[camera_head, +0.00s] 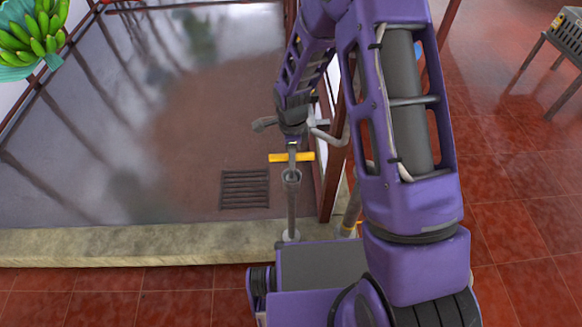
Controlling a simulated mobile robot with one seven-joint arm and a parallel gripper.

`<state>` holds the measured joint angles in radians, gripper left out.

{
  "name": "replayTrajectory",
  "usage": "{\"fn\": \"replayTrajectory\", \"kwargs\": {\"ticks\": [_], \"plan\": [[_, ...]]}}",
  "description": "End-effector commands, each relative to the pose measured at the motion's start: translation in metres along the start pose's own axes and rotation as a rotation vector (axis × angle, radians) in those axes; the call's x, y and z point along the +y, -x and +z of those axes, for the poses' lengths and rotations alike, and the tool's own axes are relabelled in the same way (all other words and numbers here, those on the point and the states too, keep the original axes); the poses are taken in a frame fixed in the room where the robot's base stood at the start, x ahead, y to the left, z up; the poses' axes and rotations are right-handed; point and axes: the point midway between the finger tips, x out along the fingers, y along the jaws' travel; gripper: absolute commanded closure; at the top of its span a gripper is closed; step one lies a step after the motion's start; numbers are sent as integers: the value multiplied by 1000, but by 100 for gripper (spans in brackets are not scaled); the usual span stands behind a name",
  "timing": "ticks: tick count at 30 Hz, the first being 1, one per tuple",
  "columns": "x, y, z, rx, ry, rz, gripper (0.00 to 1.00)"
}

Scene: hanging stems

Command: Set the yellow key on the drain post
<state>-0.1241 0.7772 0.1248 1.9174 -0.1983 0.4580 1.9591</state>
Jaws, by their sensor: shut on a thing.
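The yellow key (305,157) shows as a short yellow crossbar lying level, left to right, just under my gripper (292,149). My gripper points down and is shut on the key at the middle of the bar. The drain post (291,208) is a thin grey upright with a wider collar at its top, straight below the key in the picture. The key's lower part appears to meet the collar. I cannot tell whether it is seated, touching or just above it.
A dark drain grate (245,189) lies in the wet grey basin floor, left of the post. A pale stone curb (130,244) runs along the front. A reddish upright (333,170) stands close on the right. Green bananas (32,30) are at top left, and a metal stand (565,45) at top right.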

Motion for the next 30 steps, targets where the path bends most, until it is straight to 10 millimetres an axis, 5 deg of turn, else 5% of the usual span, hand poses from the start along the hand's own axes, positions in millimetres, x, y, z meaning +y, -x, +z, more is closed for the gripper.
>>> {"fn": "replayTrajectory", "kwargs": {"ticks": [30], "plan": [[0, 38, 0, 0, 0, -1, 100]]}}
